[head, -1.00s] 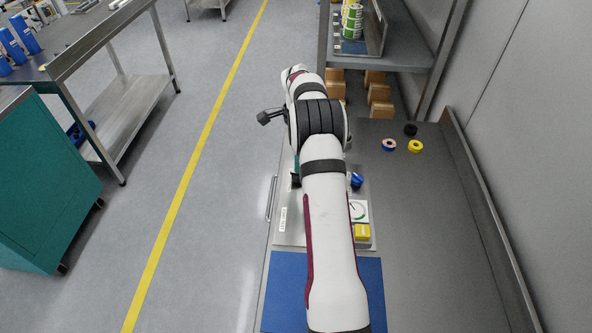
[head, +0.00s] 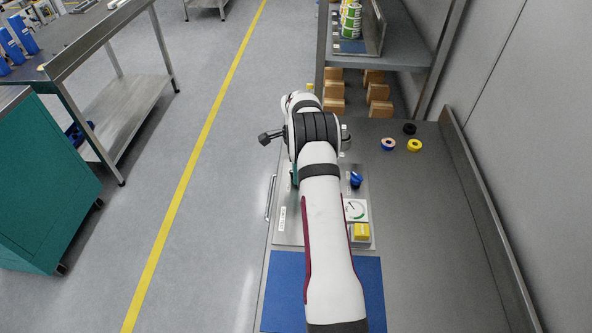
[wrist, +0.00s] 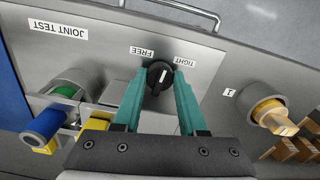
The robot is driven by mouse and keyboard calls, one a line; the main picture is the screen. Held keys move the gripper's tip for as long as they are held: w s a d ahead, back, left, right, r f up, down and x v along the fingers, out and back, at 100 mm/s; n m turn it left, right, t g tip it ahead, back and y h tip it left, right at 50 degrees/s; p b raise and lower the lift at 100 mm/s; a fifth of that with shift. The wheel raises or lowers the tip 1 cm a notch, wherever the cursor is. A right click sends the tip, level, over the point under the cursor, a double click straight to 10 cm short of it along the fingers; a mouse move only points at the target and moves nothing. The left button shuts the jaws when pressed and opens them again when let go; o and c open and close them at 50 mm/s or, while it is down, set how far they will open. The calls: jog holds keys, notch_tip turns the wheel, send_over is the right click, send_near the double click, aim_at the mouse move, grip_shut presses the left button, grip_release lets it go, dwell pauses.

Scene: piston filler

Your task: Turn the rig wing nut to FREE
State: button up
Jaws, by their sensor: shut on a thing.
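The rig wing nut (wrist: 160,77) is a dark knob with a white mark on a grey panel (wrist: 222,62), seen in the wrist view. A FREE label (wrist: 142,51) and a TIGHT label (wrist: 185,62) lie beside it, upside down in the picture. The white mark lies between the two labels; I cannot tell exactly which it points to. My gripper (wrist: 161,83) is shut on the wing nut, one teal finger on each side. In the head view my own arm hides the wing nut and most of the gripper.
A blue-handled fitting (wrist: 45,122) with a JOINT TEST label (wrist: 58,31) is left in the wrist view. A tan knob (wrist: 273,115) is right.

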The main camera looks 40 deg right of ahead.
grip_shut()
jog(key=n, duration=0.4)
jog(key=shift+n, duration=0.3)
jog(key=o, duration=1)
grip_release()
